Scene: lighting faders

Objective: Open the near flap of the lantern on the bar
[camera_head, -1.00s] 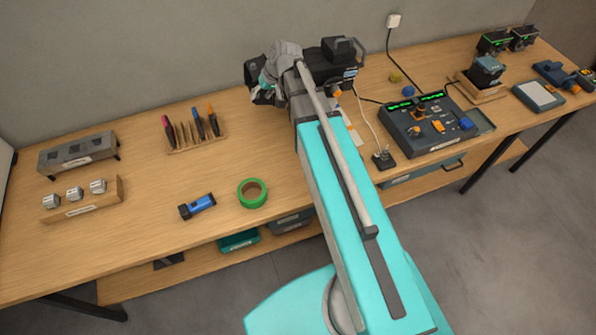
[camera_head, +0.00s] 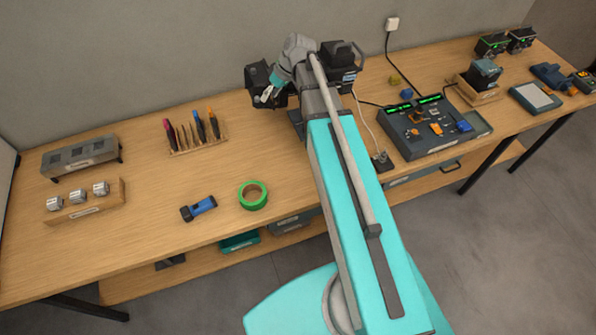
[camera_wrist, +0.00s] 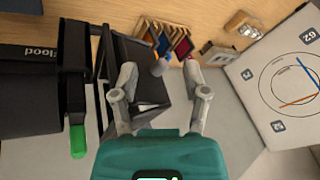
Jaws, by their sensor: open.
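A black lantern (camera_head: 340,58) stands at the back of the bench, partly hidden by my arm. Another dark, boxy lantern part (camera_head: 259,78) shows left of my wrist. In the wrist view, a black body marked "Flood" (camera_wrist: 30,95) fills the left side, with a green-tipped piece (camera_wrist: 78,140) beside it. A dark flap-like panel (camera_wrist: 150,85) lies between and beyond my fingers. My gripper (camera_wrist: 162,72) is open, its fingers apart. A small blue-grey piece shows between the fingertips; I cannot tell what it belongs to or whether anything touches it.
A wooden rack (camera_head: 198,143) of coloured tools, a green tape roll (camera_head: 253,196) and a blue torch (camera_head: 198,208) are on the bench. A control desk (camera_head: 432,128) is to the right. A white panel (camera_wrist: 275,80) is at right in the wrist view.

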